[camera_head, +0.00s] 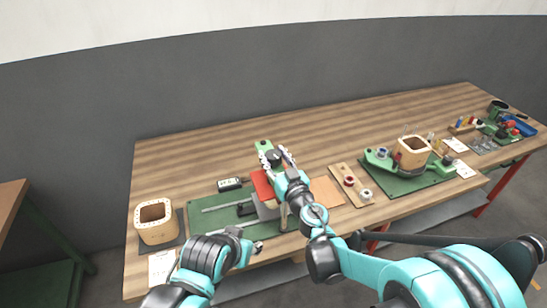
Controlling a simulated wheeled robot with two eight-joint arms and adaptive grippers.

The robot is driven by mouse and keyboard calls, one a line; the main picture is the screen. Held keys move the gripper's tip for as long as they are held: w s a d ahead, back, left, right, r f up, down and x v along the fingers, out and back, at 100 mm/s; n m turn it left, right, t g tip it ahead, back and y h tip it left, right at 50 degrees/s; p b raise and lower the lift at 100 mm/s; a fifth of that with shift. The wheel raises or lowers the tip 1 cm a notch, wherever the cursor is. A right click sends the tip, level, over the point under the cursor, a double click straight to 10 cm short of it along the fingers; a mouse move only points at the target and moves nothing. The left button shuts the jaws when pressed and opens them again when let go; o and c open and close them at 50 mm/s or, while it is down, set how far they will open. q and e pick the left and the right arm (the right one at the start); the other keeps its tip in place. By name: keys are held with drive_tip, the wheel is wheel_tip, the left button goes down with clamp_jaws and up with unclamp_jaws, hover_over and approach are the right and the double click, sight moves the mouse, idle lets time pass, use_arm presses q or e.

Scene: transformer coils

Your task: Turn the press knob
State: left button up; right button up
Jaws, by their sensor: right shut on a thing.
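The press (263,184) stands at the middle of the bench, with a green top and a red part on its side. The press knob (274,155) is a dark round piece at its top. My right gripper (276,159) reaches up from the lower right and is shut on the knob, with its fingers on either side of it. The gripper and wrist hide part of the press. My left gripper (257,246) is low at the front edge of the bench, apart from the press; its fingers are too small to read.
A green mat (207,220) lies under the press. A wooden coil form (156,221) stands at the left, another coil form (412,152) on a green fixture at the right. A board with small spools (351,186) lies right of my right gripper. The back of the bench is clear.

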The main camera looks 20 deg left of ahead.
drive_tip(key=n+g+y, duration=0.4)
drive_tip(key=g, duration=0.1)
drive_tip(key=shift+w+d+n+y, duration=0.1)
drive_tip(key=shift+w+n+y, duration=0.2)
drive_tip(key=shift+y, duration=0.1)
drive_tip(key=n+g+y, duration=0.1)
drive_tip(key=g, duration=0.2)
drive_tip(key=n+g, duration=0.2)
drive_tip(key=shift+n+g+y, duration=0.3)
drive_tip(key=shift+g+y, duration=0.1)
drive_tip(key=n+g, duration=0.2)
drive_tip(key=g, duration=0.1)
drive_tip(key=n+g, duration=0.2)
drive_tip(key=g, duration=0.1)
drive_tip(key=shift+r+g+p, duration=0.1)
drive_tip(key=shift+g+p, duration=0.2)
drive_tip(key=shift+g, duration=0.1)
drive_tip(key=n+g+h, duration=0.1)
drive_tip(key=n+g, duration=0.1)
drive_tip(key=n+g+p, duration=0.1)
drive_tip(key=n+g, duration=0.1)
drive_tip(key=g, duration=0.1)
drive_tip(key=shift+s+h, duration=0.1)
drive_tip(key=shift+h, duration=0.3)
drive_tip(key=shift+g, duration=0.3)
drive_tip(key=shift+n+g+h, duration=0.3)
drive_tip(key=o, duration=1.2)
drive_tip(key=shift+s+a, duration=0.1)
drive_tip(key=shift+a, duration=0.15)
drive_tip(key=shift+d, duration=0.1)
